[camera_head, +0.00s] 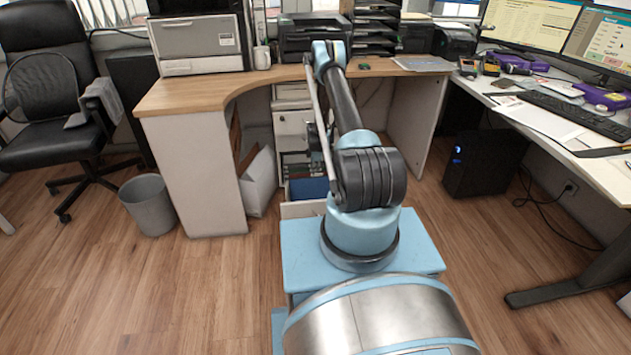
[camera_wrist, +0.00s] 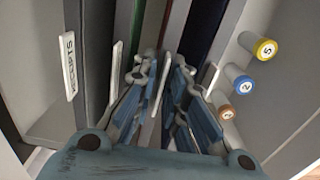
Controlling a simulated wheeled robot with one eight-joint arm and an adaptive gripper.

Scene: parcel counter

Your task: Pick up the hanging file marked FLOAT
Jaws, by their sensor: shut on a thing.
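In the wrist view my gripper (camera_wrist: 160,68) points down among hanging files, with its fingers on either side of a thin hanging file with a pale tab (camera_wrist: 159,84). It is shut on that file; the tab is edge-on, so I cannot read its marking. Another pale tab (camera_wrist: 116,68) stands edge-on just left of my fingers. No tab reading FLOAT is legible. In the head view the open drawer (camera_head: 302,209) is under the counter, and my arm hides the gripper.
Coin-like rolls marked 5 (camera_wrist: 264,49) and 2 (camera_wrist: 244,84), and a brown one, stand at the right of the drawer. The wooden counter (camera_head: 200,95) overhangs the drawer.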

